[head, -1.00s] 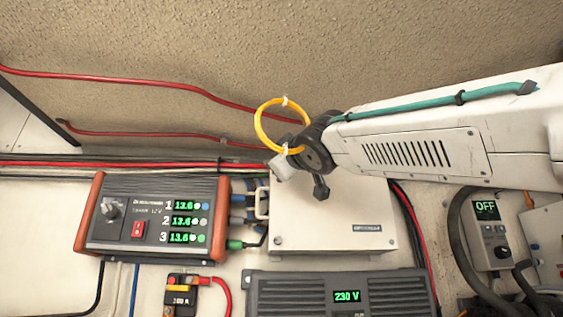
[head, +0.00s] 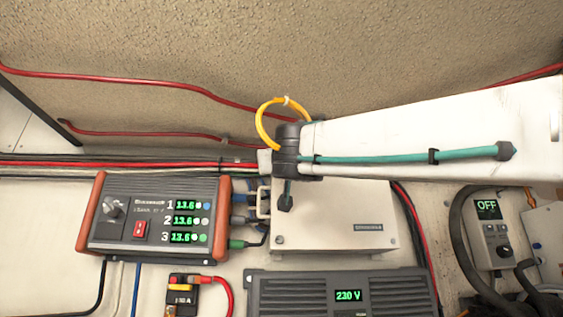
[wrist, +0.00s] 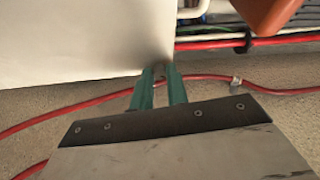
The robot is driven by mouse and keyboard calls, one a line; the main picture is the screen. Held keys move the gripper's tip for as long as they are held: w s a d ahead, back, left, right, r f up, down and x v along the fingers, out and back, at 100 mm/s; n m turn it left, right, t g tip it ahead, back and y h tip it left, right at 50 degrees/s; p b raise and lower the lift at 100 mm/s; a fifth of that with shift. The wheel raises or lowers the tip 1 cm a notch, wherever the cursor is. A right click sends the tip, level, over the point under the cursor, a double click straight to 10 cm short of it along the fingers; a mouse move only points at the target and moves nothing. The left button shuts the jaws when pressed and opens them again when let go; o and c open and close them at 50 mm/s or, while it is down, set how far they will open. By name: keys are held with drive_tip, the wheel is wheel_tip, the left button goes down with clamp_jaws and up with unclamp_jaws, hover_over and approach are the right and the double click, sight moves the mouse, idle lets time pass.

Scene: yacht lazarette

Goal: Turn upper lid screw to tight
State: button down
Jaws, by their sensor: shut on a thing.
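The white box (head: 330,225) with its flat lid is mounted in the middle of the head view. One lid screw (head: 279,240) shows at the lid's lower left corner. The upper lid screw is hidden behind my wrist in the head view. In the wrist view my gripper (wrist: 160,72) has its two green fingers nearly together, with their tips at the white lid (wrist: 80,45) close to its edge. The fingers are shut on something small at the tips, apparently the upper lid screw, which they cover.
The grey and orange charger (head: 152,215) stands left of the box, with cables between them. An inverter (head: 345,295) reading 230 V sits just below. Red cables (head: 150,81) run along the wall above. A control unit (head: 487,230) reading OFF is at right.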

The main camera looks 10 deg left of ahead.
drive_tip(key=shift+s+a+m+h, duration=0.15)
drive_tip(key=shift+m+h, duration=1.2)
drive_tip(key=shift+m, duration=1.2)
drive_tip(key=shift+w+a+m+h, duration=0.15)
drive_tip(key=shift+m+h, duration=1.15)
drive_tip(key=shift+m, duration=1.3)
drive_tip(key=shift+s+a+m+h, duration=0.15)
drive_tip(key=shift+m+h, duration=1.2)
drive_tip(key=shift+m, duration=1.2)
drive_tip(key=c, duration=1.4)
unclamp_jaws()
drive_tip(key=shift+o, duration=0.2)
drive_tip(key=shift+r, duration=0.1)
drive_tip(key=v, duration=0.7)
drive_tip(key=shift+s, duration=0.35)
